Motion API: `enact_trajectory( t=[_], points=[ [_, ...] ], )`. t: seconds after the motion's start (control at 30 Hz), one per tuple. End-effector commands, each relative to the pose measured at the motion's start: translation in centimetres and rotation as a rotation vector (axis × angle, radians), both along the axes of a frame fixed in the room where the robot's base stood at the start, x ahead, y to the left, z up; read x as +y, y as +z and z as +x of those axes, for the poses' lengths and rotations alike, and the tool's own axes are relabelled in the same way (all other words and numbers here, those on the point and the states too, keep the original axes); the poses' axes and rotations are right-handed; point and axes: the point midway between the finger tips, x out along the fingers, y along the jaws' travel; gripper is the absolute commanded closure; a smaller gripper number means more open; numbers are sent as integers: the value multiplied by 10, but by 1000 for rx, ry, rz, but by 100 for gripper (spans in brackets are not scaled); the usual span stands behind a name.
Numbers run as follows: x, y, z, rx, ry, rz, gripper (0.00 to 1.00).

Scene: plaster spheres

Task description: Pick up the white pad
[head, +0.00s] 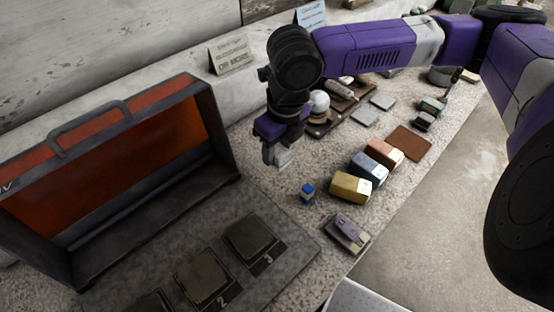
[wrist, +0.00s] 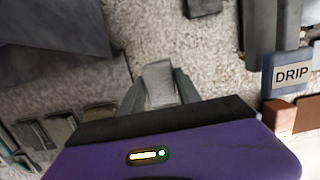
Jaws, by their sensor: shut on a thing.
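The white pad (wrist: 159,82) is between the two fingers of my gripper (wrist: 158,92) in the wrist view, its pale grey-white face pointing up toward the camera. In the head view my gripper (head: 277,156) hangs fingers-down above the speckled counter, between the open case and the row of coloured blocks. A pale bit of the pad (head: 285,157) shows at the fingertips there. The fingers are shut on it. Most of the pad is hidden by the fingers in the head view, and I cannot tell how far it is above the counter.
An open case (head: 215,135) with an orange lining stands at left, by numbered dark squares (head: 250,238). A small blue-topped item (head: 307,190), a yellow block (head: 350,188), a blue block (head: 369,168) and a reddish block (head: 385,152) lie to the right. Crowded items lie behind.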

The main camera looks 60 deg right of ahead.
Motion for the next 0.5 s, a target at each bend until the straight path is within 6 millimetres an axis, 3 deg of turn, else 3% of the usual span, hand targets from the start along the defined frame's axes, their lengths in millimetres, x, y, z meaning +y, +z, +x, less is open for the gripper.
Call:
enact_trajectory(
  t=[0.2,0.5],
  points=[
    [-1,65,1,-3,1,-4,99],
    [0,124,1,-2,0,-2,99]
  ],
)
